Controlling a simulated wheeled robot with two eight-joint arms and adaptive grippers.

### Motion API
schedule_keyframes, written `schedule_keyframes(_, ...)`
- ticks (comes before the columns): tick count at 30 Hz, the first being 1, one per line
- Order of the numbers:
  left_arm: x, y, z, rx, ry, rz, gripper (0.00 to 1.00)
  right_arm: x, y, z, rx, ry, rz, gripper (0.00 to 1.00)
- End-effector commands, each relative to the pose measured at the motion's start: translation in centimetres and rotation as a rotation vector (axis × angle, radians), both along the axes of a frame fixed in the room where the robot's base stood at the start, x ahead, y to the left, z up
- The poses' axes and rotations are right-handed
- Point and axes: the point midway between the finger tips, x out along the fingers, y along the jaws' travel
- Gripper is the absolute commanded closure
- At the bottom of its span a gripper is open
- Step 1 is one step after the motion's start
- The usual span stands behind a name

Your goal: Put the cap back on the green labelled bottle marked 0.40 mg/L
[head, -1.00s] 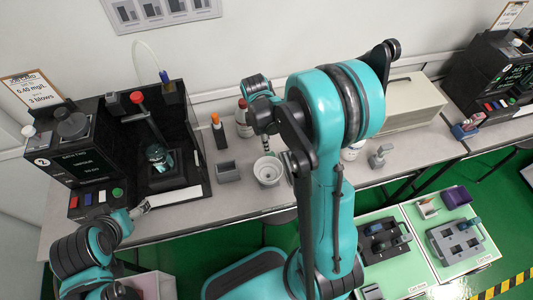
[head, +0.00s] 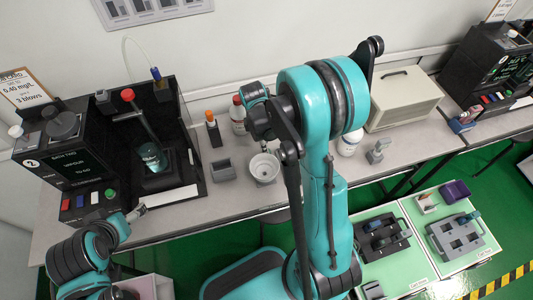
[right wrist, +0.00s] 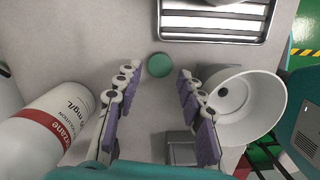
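A round green cap (right wrist: 159,65) lies flat on the bench in the right wrist view. My right gripper (right wrist: 158,80) is open and empty, its two purple-padded fingers on either side and short of the cap. In the head view my right arm hides the cap and most of that gripper. No green label is readable in either view. My left gripper (head: 137,211) is at the bench's front left edge; its fingers are too small to judge.
A white bowl (right wrist: 248,105) is close on the right. A slotted tray (right wrist: 215,38) lies beyond the cap. The black tester (head: 75,150) occupies the bench's left.

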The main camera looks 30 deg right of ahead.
Motion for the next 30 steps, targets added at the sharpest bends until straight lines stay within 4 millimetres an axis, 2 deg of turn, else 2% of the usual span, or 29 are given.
schedule_keyframes(1,0.0,0.0,-1.0,0.0,0.0,0.0,0.22,-0.1,-0.2,-1.4,0.0,0.0,-0.001,0.61)
schedule_keyframes(6,0.0,0.0,-1.9,0.0,0.0,0.0,0.22,-0.2,-0.4,-3.2,0.0,0.0,-0.001,0.61)
schedule_keyframes(16,0.0,0.0,-1.7,0.0,0.0,0.0,0.22,-0.2,-0.4,-3.1,0.0,0.0,0.0,0.61)
schedule_keyframes(19,0.0,0.0,-1.7,0.0,0.0,0.0,0.22,-0.2,-0.4,-3.1,0.0,0.0,0.0,0.8)
schedule_keyframes(30,0.0,0.0,-1.6,0.0,0.0,0.0,0.22,-0.2,-0.4,-2.9,0.0,0.0,0.0,0.81)
